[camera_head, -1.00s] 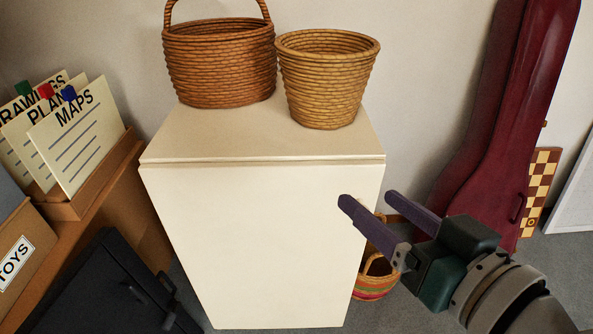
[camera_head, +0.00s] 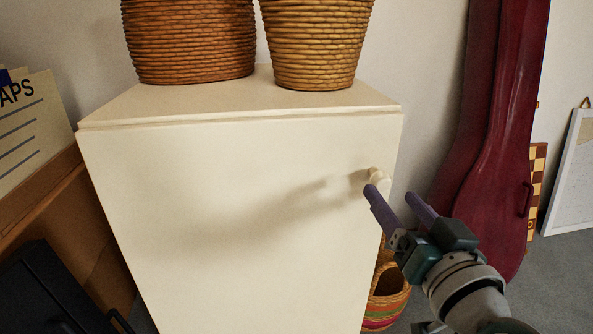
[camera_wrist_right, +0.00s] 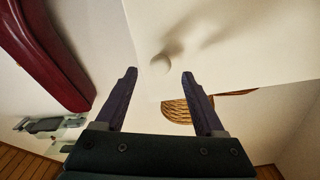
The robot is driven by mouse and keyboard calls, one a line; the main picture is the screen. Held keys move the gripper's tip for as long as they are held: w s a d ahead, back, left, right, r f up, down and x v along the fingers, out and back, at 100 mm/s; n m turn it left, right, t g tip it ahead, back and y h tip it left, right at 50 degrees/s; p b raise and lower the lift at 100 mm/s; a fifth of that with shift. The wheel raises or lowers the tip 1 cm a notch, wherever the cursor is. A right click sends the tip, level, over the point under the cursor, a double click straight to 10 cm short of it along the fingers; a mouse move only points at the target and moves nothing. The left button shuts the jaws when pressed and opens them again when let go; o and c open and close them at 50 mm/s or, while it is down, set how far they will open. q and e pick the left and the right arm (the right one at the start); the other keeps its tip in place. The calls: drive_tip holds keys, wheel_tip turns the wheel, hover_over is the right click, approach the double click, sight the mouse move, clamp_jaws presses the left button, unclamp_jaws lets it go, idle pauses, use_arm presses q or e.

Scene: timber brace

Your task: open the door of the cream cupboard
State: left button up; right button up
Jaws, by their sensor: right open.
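The cream cupboard (camera_head: 250,97) stands in front of me with its door (camera_head: 220,220) shut. A small round cream knob (camera_head: 379,179) is near the door's right edge, in the upper part. It also shows in the right wrist view (camera_wrist_right: 163,62), just ahead of and between the two fingertips. My right gripper (camera_head: 391,192) is open and empty, close to the knob. In the head view one purple finger overlaps the knob's lower edge; I cannot tell if they touch. My left gripper is not in view.
Two wicker baskets, a brown one (camera_head: 188,40) and a tan one (camera_head: 317,42), stand on the cupboard. A striped basket (camera_head: 388,297) is on the floor at its right. A dark red instrument case (camera_head: 500,130) leans on the wall. A box of files (camera_head: 28,120) is at left.

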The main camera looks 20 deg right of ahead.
sight(384, 186)
drive_tip(key=b+x, duration=0.1)
drive_tip(key=x, duration=0.3)
drive_tip(key=shift+w, duration=0.1)
clamp_jaws()
idle(0.5)
idle(0.9)
